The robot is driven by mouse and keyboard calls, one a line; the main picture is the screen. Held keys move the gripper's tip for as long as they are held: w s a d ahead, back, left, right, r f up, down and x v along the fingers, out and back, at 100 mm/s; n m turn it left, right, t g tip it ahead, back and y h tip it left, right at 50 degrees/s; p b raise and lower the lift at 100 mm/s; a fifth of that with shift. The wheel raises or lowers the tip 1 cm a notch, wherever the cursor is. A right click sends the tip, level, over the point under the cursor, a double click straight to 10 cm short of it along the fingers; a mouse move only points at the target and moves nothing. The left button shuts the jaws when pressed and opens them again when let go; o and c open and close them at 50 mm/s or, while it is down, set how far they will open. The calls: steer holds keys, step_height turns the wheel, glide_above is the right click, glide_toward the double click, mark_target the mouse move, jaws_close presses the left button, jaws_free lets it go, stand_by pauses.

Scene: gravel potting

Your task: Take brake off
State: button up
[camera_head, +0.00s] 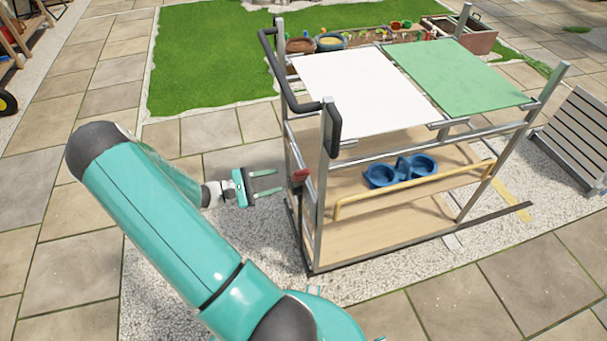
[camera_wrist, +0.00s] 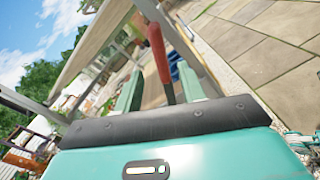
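A cart (camera_head: 318,215) with metal posts and wooden shelves stands at the centre right in the head view. A red lever (camera_head: 300,175), which looks like the brake, sits at its near left side. In the wrist view the red lever (camera_wrist: 158,50) slants on a dark stem, in line with the gap between my fingers. My gripper (camera_head: 281,181) is open and empty just left of the lever, its fingers pointing at it. In the wrist view the fingers (camera_wrist: 160,82) are spread apart. I cannot tell whether the lever's stem reaches between them.
The cart carries a white panel (camera_head: 365,90) and a green panel (camera_head: 455,75) on top, and blue cups (camera_head: 400,170) on a shelf. A black handle (camera_head: 290,95) rises at its left end, above my gripper. A slatted box (camera_head: 580,135) stands at the right.

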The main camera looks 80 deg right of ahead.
mark_target(303, 179)
steer(key=x, duration=1)
steer(key=shift+r, duration=0.1)
steer(key=shift+c, duration=0.4)
jaws_close()
